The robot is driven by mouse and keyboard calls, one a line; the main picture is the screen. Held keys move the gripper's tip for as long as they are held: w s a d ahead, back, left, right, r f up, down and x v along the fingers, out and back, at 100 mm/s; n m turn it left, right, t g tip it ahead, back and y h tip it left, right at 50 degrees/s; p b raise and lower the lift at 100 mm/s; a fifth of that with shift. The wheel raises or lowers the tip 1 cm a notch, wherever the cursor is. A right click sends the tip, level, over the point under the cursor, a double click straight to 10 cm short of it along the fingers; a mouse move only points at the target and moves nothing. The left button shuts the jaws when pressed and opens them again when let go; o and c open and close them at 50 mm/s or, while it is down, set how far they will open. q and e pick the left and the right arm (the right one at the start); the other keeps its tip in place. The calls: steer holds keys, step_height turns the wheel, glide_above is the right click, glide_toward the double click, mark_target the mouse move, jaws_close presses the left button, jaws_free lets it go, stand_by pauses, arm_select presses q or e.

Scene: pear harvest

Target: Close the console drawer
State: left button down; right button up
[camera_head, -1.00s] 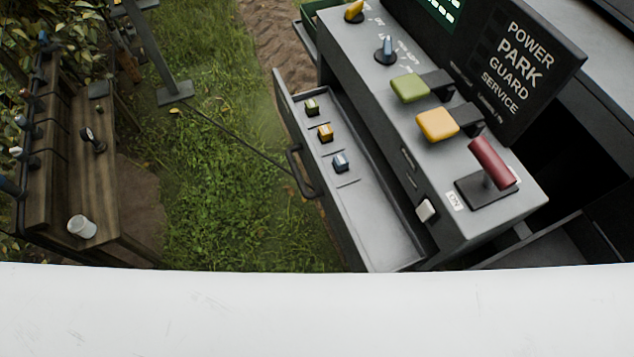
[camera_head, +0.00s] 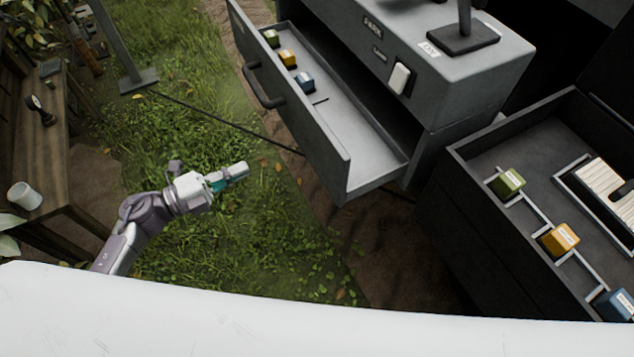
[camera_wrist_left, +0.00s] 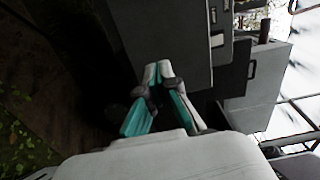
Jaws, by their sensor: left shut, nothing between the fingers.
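The console drawer (camera_head: 377,187) is pulled open from the grey console (camera_head: 460,85). Its front panel with a dark handle (camera_head: 263,87) faces left, toward the grass. Green, yellow and blue blocks (camera_head: 288,59) sit inside it near its far end. My left gripper (camera_head: 240,170) is shut and empty, in the air over the grass, left of the drawer's front panel and apart from it. In the left wrist view its closed fingers (camera_wrist_left: 159,72) point toward a dark grey panel; I cannot tell which panel that is. My right gripper is not in view.
A dark tray (camera_head: 470,150) at the right holds green, yellow and blue blocks in slots. A wooden bench (camera_head: 70,130) with a white cup (camera_head: 25,195) stands at the left. A thin cable (camera_head: 220,122) runs across the grass toward the drawer.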

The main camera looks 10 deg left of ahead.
arm_select(q)
steer(key=d+m, duration=0.1)
steer(key=p, duration=0.2)
glide_toward(310, 143)
steer(key=shift+g, duration=0.3)
steer(key=x, duration=0.6)
steer(key=shift+w, duration=0.35)
steer(key=shift+w+d, duration=0.25)
steer(key=shift+d, duration=0.1)
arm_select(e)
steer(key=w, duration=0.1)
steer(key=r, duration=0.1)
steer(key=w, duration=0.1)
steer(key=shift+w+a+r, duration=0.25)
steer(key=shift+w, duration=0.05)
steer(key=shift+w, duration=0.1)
arm_select(q)
steer(key=shift+d, duration=0.1)
